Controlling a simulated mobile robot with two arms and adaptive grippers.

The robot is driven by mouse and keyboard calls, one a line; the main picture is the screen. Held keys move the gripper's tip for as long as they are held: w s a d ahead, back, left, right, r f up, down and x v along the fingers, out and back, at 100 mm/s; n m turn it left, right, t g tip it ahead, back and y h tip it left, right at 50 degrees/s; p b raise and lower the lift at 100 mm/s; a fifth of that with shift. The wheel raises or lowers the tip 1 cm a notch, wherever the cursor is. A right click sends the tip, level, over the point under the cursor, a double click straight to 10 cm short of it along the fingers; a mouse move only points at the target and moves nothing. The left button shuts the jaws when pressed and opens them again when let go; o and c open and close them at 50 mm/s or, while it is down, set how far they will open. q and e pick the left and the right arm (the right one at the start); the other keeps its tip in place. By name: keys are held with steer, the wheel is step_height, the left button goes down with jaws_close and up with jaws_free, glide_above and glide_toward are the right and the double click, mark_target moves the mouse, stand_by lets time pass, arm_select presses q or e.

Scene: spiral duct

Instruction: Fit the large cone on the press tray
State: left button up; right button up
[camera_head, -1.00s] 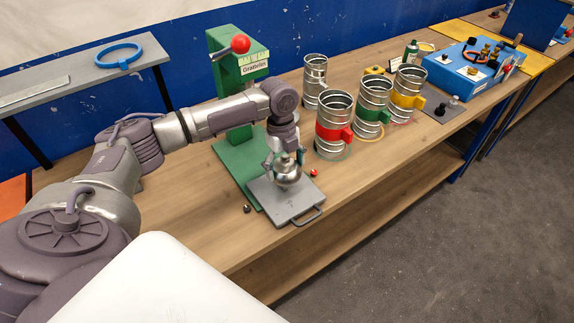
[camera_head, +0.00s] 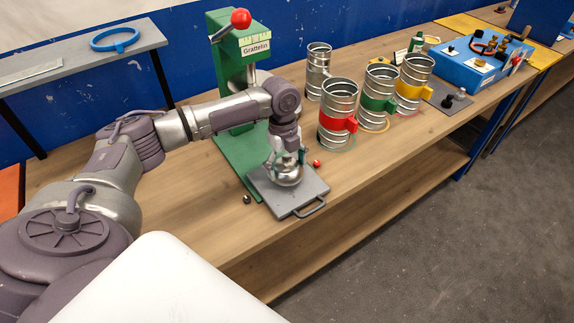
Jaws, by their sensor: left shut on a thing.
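My left gripper (camera_head: 287,158) points down over the press tray (camera_head: 307,192) and is shut on the large cone (camera_head: 289,175), a shiny rounded silver metal piece. The cone is at the tray, near its middle; I cannot tell if it touches the plate. The tray is a grey flat plate with a handle at its front right. My right gripper is not in view.
A small red ball (camera_head: 316,163) and a small dark piece (camera_head: 247,199) lie beside the tray. Silver ducts with red (camera_head: 338,115), green (camera_head: 379,92) and yellow (camera_head: 414,82) bands and a plain duct (camera_head: 318,70) stand to the right. The bench front is clear.

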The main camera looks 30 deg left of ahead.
arm_select(q)
steer(key=shift+f+p, duration=0.15)
steer(key=shift+p, duration=0.15)
stand_by(0.5)
steer(key=shift+f+p, duration=0.15)
steer(key=shift+p, duration=0.5)
stand_by(0.5)
steer(key=shift+f, duration=0.2)
steer(key=shift+c, duration=0.4)
steer(key=shift+f, duration=0.1)
steer(key=shift+c, duration=0.6)
steer(key=shift+s+f, duration=0.15)
steer(key=shift+s+d+f, duration=0.1)
steer(key=shift+f, duration=0.05)
